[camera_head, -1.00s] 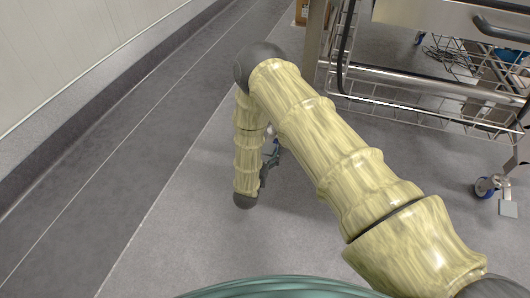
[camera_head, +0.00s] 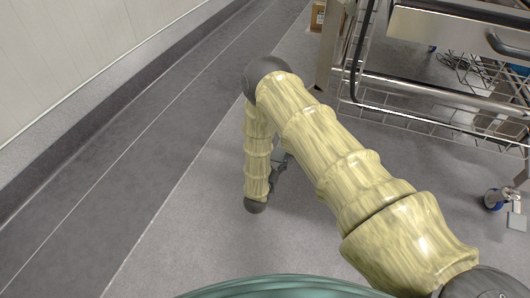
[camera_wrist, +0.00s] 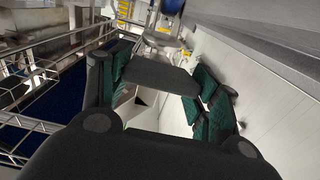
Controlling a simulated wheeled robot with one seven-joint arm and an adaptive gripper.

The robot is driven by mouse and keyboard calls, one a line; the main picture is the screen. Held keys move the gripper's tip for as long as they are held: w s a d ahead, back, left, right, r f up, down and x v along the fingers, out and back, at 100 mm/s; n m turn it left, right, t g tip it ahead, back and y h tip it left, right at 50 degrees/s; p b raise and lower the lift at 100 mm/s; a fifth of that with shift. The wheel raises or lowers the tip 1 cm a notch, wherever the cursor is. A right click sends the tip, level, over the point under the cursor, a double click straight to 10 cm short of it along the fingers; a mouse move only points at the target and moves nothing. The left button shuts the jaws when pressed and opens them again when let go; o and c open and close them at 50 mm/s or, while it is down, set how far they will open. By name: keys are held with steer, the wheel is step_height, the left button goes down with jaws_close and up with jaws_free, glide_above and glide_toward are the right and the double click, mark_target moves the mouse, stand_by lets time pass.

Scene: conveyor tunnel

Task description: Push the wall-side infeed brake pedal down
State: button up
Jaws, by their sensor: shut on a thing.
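My gripper (camera_head: 280,168) hangs low over the grey floor in the head view, mostly behind my yellow arm. In the wrist view my gripper (camera_wrist: 160,78) shows two dark fingers with green pads, one on each side of a dark block. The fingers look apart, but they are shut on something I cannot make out. I cannot pick out the wall-side infeed brake pedal for certain in either view. Small yellow parts (camera_wrist: 163,30) and a blue round part (camera_wrist: 173,6) lie beyond the fingers in the wrist view; I cannot tell what they are.
A pale wall (camera_head: 70,65) with a dark floor strip (camera_head: 115,180) runs along the left. A metal wire-shelf cart (camera_head: 440,105) on casters stands at the right, close to my arm. A cardboard box (camera_head: 318,16) sits behind it. Railings (camera_wrist: 50,45) show in the wrist view.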

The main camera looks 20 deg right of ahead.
steer(key=shift+f+p, duration=0.35)
steer(key=shift+f, duration=1)
steer(key=o, duration=1.4)
steer(key=shift+f, duration=0.15)
steer(key=shift+o, duration=0.3)
steer(key=shift+r, duration=0.2)
steer(key=shift+a, duration=0.1)
steer(key=v, duration=1.1)
steer(key=shift+s+a, duration=0.2)
steer(key=shift+s, duration=0.2)
